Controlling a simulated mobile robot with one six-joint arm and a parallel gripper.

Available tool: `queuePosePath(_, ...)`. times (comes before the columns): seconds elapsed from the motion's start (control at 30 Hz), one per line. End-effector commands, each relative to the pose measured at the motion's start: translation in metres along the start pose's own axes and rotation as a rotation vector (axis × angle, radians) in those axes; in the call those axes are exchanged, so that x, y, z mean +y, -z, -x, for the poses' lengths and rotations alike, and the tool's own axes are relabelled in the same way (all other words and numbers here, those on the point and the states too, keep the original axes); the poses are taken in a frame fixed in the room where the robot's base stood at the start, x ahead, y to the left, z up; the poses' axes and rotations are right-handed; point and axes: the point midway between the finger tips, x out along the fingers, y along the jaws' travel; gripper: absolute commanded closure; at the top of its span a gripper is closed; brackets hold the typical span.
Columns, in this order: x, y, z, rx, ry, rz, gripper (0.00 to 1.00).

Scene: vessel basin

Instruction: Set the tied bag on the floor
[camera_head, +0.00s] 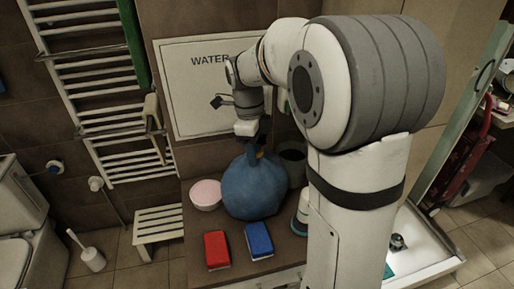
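A blue tied bag (251,188) stands upright on a brown counter (190,250), its knotted neck pointing up. My gripper (259,140) is directly above the bag, at its neck. The fingers are small and dark here, and I cannot tell whether they are closed on the neck or only around it. The bag appears to rest on the counter, though its underside is hard to see. The tiled floor (120,268) shows at the lower left.
On the counter are a pink-white bowl (206,194), a red sponge (216,249), a blue sponge (259,240) and a dark pot (293,162). A slatted stool (158,226) and a toilet brush (92,258) stand on the floor at left. A towel radiator (95,75) is on the wall.

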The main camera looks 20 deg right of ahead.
Motion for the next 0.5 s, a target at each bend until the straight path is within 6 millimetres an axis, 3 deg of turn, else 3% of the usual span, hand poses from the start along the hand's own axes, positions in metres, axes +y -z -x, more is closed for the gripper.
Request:
queuePosePath(0.23,0.0003,-0.0002,0.0005,0.0,0.0,0.001,0.36)
queuePosePath(0.5,0.0004,0.0,0.0036,0.0,0.0,0.001,0.36)
